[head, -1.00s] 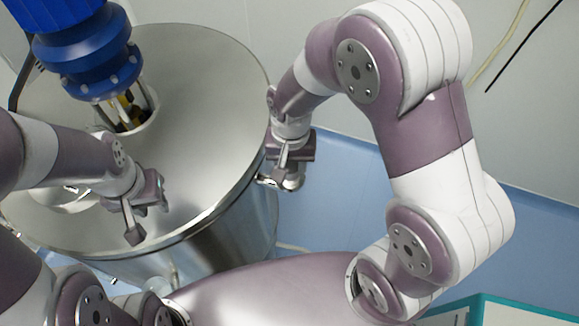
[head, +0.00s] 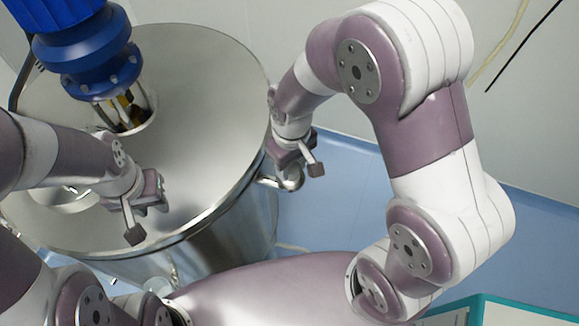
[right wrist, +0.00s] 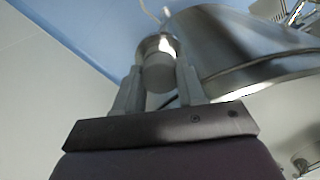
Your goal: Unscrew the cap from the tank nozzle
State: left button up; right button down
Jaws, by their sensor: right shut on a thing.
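The tank (head: 200,100) is a large steel drum at left in the head view; its wall also shows in the right wrist view (right wrist: 240,45). Its nozzle (head: 292,183) is a bent metal pipe on the right side, below the rim. My right gripper (head: 296,168) is at this nozzle. In the right wrist view, its two fingers are shut on the round grey cap (right wrist: 160,76), one on each side. The head view hides most of the cap behind the gripper. My left gripper (head: 148,217) hangs over the tank's front; its finger gap is unclear.
A blue motor unit (head: 88,50) stands on the tank lid at the back left. A teal-edged white panel (head: 490,310) is at the lower right.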

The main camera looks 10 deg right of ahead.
jog(key=n, duration=0.4)
jog(key=c, duration=0.7)
grip_release()
jog(key=shift+c, duration=0.2)
jog(key=m, duration=0.4)
jog(key=shift+m, duration=2)
jog(key=m, duration=0.4)
